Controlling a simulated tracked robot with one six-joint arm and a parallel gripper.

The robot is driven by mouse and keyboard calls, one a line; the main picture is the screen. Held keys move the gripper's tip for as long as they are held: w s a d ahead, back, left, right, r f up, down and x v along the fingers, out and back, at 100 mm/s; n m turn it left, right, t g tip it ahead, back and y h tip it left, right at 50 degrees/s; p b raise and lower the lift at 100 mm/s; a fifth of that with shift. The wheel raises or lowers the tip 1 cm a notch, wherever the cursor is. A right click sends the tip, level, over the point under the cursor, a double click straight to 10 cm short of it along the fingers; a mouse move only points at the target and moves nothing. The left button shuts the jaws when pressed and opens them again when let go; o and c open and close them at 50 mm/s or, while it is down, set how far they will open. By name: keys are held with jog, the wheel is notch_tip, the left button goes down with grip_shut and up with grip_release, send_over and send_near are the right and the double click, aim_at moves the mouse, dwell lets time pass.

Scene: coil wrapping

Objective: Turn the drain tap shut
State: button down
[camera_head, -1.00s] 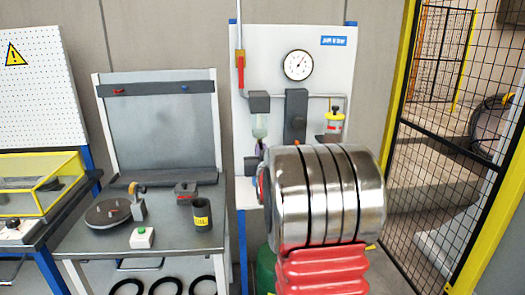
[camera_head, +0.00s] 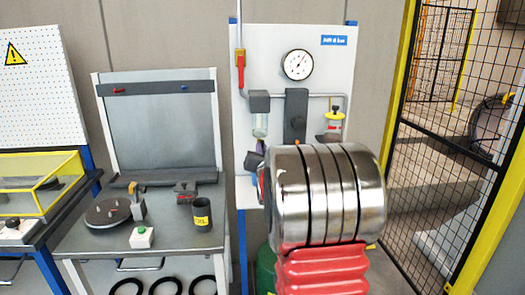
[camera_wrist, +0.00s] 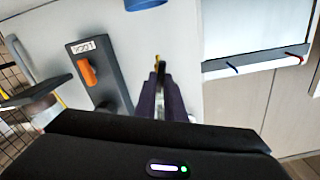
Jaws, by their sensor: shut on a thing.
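My gripper (camera_wrist: 162,98) shows in the wrist view with its dark purple fingers closed around a thin piece, apparently the drain tap (camera_wrist: 158,64). Only the end of that piece shows, and the fingers hide the rest, so I cannot read its angle. In the head view, a clear filter bowl (camera_head: 260,125) hangs under a dark block on the white panel. My gripper (camera_head: 261,146) shows as a small purple patch just below the bowl.
A dark plate with an orange handle (camera_wrist: 88,73) is left of my fingers in the wrist view. A workbench (camera_head: 170,235) stands left, a mesh fence (camera_head: 450,130) right.

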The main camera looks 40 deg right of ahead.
jog(key=shift+s+d+f+m, duration=0.1)
jog(key=shift+f+m, duration=0.05)
jog(key=shift+m, duration=2.2)
jog(key=shift+s+d+f+m, duration=0.1)
jog(key=shift+f+m, duration=0.1)
jog(key=shift+m, duration=2.2)
jog(key=shift+s+d+f+m, duration=0.1)
jog(key=shift+f+m, duration=0.05)
jog(key=shift+m, duration=2.2)
jog(key=c, duration=1.8)
grip_release()
jog(key=shift+a+r, duration=0.1)
jog(key=shift+c, duration=0.2)
jog(key=shift+w, duration=0.1)
jog(key=shift+r, duration=0.1)
jog(key=shift+a, duration=0.1)
